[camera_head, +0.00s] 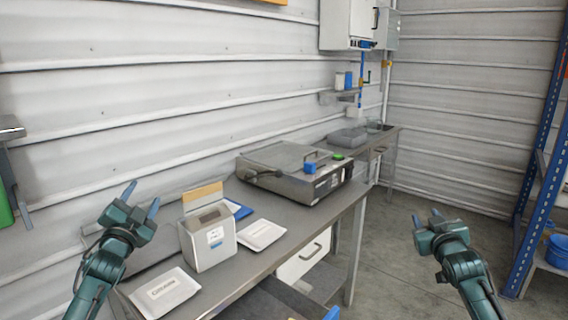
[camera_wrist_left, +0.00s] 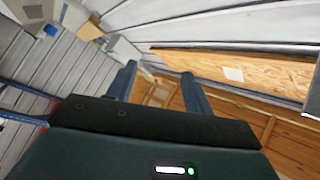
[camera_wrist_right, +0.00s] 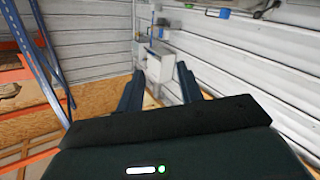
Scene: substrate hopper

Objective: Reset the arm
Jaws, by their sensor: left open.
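My left gripper (camera_head: 142,203) is raised at the left of the head view, in front of the wall and beside the bench's left end. Its fingers are apart with nothing between them, and they also show in the left wrist view (camera_wrist_left: 158,88). My right gripper (camera_head: 426,219) is raised at the right, over the open floor. Its fingers stand apart and empty in the right wrist view (camera_wrist_right: 157,90). Neither gripper touches anything.
The bench (camera_head: 290,232) holds a grey hopper box (camera_head: 208,240), white trays (camera_head: 165,292) (camera_head: 261,234) and a large metal machine (camera_head: 294,172). A drawer stands open below. A blue shelf rack (camera_head: 541,170) is at right. Floor (camera_head: 400,240) between is clear.

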